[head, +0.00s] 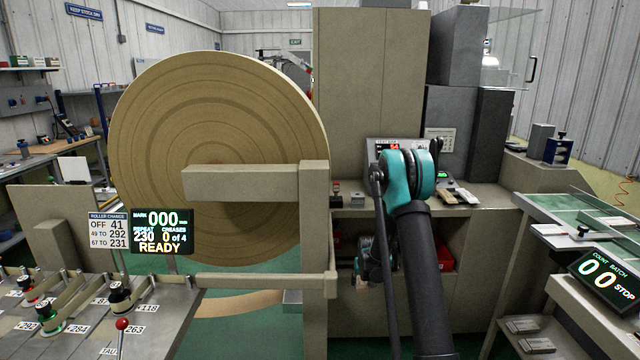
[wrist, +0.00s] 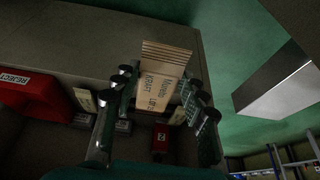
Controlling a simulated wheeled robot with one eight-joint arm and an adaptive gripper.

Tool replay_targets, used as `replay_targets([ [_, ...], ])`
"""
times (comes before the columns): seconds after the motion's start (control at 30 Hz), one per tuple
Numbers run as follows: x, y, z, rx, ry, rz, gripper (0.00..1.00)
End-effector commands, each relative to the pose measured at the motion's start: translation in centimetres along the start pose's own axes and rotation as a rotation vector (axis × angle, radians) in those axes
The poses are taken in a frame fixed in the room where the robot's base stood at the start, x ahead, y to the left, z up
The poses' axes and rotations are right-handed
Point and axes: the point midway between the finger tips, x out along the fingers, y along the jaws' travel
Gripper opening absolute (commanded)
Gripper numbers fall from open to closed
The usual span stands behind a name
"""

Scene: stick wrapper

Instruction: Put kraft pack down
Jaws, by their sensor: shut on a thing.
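The kraft pack (wrist: 162,88) is a tan pack with dark "KRAFT" lettering and a stack of thin layered edges at its far end. In the wrist view it sits between the two dark fingers of my gripper (wrist: 158,110), which is shut on it. In the head view my arm hangs in front of the machine's counter, and my gripper (head: 366,268) is low before the open compartment, partly hidden by my arm. The pack is too small and covered to make out clearly there.
A red bin labelled REJECT (wrist: 32,97) lies left of my gripper in the wrist view. A small red block marked 2 (wrist: 160,139) shows beyond the fingers. A grey box (wrist: 272,82) stands at right over green floor. The counter (head: 490,197) carries small items.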

Motion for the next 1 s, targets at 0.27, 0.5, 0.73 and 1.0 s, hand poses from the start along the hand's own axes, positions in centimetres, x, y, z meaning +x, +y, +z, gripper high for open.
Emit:
replay_targets([
  [0.27, -7.9, 1.1, 5.8, -0.005, 0.0, -0.002, 0.26],
  [0.5, -12.6, 1.7, 10.3, -0.008, 0.0, -0.003, 0.26],
  [0.73, -14.3, 1.9, 12.2, -0.01, 0.0, -0.003, 0.26],
  [1.0, -14.4, 1.9, 12.3, -0.01, 0.0, -0.004, 0.26],
])
